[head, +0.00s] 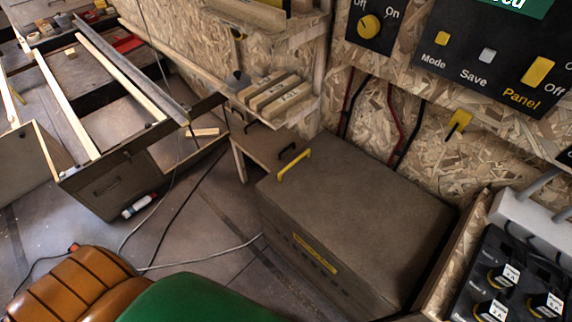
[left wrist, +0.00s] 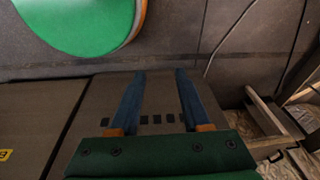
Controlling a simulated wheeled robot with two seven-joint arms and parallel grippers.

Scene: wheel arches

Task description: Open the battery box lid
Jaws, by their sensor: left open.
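The battery box (head: 360,205) is a large brown box below the wall panel in the head view. Its flat lid (head: 365,185) lies shut. A yellow handle (head: 294,165) stands at the lid's left end. A yellow label (head: 315,253) is on the front face. In the left wrist view, my left gripper (left wrist: 160,73) is open with blue fingers apart and nothing between them gripped. Behind the fingers is a brown surface (left wrist: 100,95) with a row of dark slots, seemingly the box's. The yellow handle is not seen there. My right gripper is in neither view.
A wooden shelf (head: 240,100) with labelled blocks stands left of the box. Wall switches (head: 490,57) are above, and a grey unit with black knobs (head: 505,280) is at right. Cables (head: 200,257) cross the open floor at left.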

